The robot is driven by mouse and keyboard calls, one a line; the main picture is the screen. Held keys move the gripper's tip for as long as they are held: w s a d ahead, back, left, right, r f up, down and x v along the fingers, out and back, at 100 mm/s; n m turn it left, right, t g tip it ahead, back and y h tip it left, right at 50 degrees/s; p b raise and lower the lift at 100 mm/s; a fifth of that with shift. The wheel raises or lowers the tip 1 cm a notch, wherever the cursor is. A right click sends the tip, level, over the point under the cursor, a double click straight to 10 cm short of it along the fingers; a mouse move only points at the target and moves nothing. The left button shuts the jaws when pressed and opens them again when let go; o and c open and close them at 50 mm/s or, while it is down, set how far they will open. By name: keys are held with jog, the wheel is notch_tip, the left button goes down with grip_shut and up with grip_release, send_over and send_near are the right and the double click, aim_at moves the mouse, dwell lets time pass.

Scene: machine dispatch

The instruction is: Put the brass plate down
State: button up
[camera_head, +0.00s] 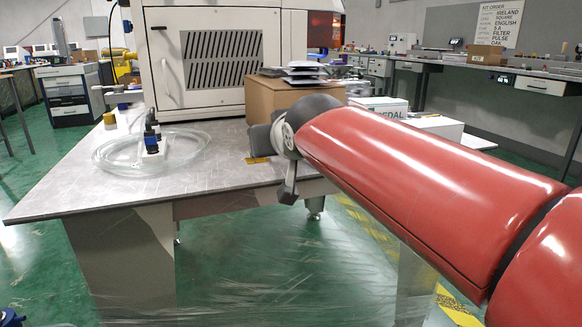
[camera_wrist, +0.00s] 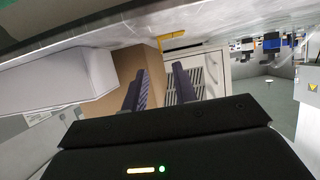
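A small flat yellow piece, which looks like the brass plate (camera_head: 257,160), lies on the grey table (camera_head: 60,195) close to its front edge, just below my wrist in the head view. The wrist view is upside down, and there the plate (camera_wrist: 173,38) shows on the table surface beyond my fingertips. My gripper (camera_wrist: 160,72) has its two dark fingers apart with nothing visible between them. The fingers look clear of the plate. In the head view my arm hides the fingers.
A brown carton (camera_head: 270,97) with grey packets (camera_head: 303,72) on top stands behind my wrist. A white machine (camera_head: 215,60) stands at the back. A coil of clear hose (camera_head: 115,155) with a blue-black fitting (camera_head: 152,135) lies left. White boxes (camera_head: 378,105) stand right.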

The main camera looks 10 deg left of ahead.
jog(key=x, duration=0.8)
jog(key=shift+a+f, duration=0.15)
jog(key=shift+s, duration=0.1)
grip_shut()
